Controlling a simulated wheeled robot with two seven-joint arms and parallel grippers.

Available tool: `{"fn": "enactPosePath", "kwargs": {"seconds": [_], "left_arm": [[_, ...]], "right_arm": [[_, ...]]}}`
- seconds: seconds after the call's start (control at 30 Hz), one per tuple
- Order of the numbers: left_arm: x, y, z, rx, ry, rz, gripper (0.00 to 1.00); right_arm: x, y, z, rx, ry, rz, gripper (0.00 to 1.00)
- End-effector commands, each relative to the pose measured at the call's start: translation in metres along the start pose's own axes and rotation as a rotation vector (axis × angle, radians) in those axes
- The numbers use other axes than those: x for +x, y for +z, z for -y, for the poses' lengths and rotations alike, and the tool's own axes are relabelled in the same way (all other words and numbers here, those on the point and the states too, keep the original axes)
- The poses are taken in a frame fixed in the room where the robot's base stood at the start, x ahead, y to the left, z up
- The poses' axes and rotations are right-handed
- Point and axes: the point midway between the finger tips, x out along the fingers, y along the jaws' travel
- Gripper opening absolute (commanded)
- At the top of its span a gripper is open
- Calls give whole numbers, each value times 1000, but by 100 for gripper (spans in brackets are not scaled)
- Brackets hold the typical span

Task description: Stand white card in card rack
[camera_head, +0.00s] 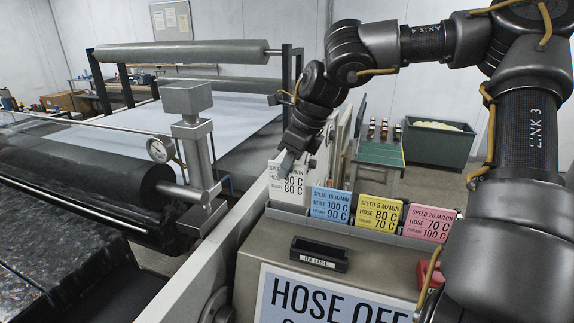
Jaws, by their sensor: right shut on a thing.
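The white card (288,187), with black print, is upright at the left end of the grey card rack (379,238). Its lower edge meets the rack's front lip; I cannot tell whether it rests on the rack's floor. My right gripper (288,163) reaches down from above and is shut on the card's top edge. A blue card (331,205), a yellow card (380,212) and a pink card (428,223) stand in a row to the right of the white card. My left gripper is not in view.
A black holder (320,254) marked "IN USE" looks empty on the cabinet top in front of the rack. A large sign (330,296) is on the cabinet front. A red object (431,273) lies at right, partly behind my arm. Rollers and machinery (90,165) fill the left.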

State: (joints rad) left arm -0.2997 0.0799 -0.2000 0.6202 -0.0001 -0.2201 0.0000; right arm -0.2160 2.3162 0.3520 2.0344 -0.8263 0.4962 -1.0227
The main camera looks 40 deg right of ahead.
Motion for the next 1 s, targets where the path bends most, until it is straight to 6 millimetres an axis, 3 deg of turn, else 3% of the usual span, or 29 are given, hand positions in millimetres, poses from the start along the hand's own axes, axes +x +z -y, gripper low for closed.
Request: {"fn": "enactPosePath", "kwargs": {"seconds": [1.0], "left_arm": [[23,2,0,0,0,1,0]], "right_arm": [[24,-10,0,0,0,0,0]]}}
